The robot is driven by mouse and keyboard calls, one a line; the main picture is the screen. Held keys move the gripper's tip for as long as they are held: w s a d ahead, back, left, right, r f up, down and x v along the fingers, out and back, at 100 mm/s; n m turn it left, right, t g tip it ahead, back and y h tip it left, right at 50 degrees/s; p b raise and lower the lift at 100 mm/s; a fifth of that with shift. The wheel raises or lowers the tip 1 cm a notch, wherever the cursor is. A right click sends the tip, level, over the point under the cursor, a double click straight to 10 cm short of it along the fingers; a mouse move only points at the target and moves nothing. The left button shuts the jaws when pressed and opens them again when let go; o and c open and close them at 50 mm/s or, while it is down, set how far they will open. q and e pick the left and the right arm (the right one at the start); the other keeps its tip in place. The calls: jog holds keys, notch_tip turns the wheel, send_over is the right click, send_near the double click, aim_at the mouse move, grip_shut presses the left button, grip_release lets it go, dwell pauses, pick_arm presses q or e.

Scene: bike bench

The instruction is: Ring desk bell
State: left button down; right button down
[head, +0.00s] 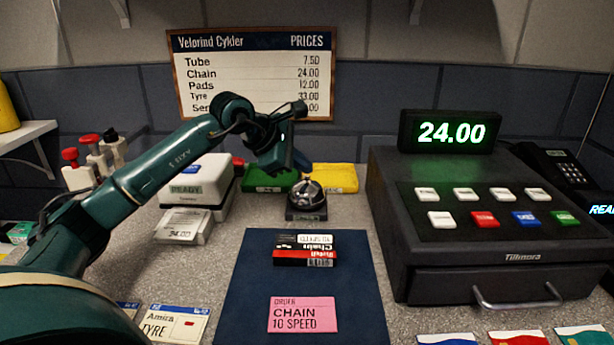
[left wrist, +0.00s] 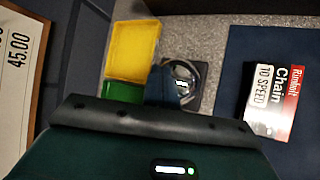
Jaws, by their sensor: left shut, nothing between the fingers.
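The desk bell (head: 306,200) is a dark shiny dome on a square black base, standing on the counter behind the blue mat. My left arm reaches in from the left, and my left gripper (head: 301,164) points down with its fingers shut and empty. In the head view the fingertips are just above or behind the top of the bell; I cannot tell whether they touch it. In the left wrist view the bell (left wrist: 184,80) is partly hidden behind the gripper's fingers (left wrist: 163,88). My right gripper does not show.
A blue mat (head: 247,290) holds a chain box (head: 304,258) and a pink order card (head: 303,315). Green (head: 270,183) and yellow (head: 337,178) trays lie behind the bell. A card printer (head: 196,180) stands left; a cash register (head: 480,225) reading 24.00 stands right. A price board (head: 200,70) hangs behind.

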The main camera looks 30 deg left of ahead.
pick_arm(q)
jog(key=shift+f, duration=0.4)
jog(key=shift+r, duration=0.1)
jog(key=shift+r+p, duration=0.5)
jog(key=shift+r, duration=0.4)
notch_tip(320, 180, up, 6)
jog(key=p, duration=0.4)
jog(key=shift+p, duration=0.35)
dwell(0.6)
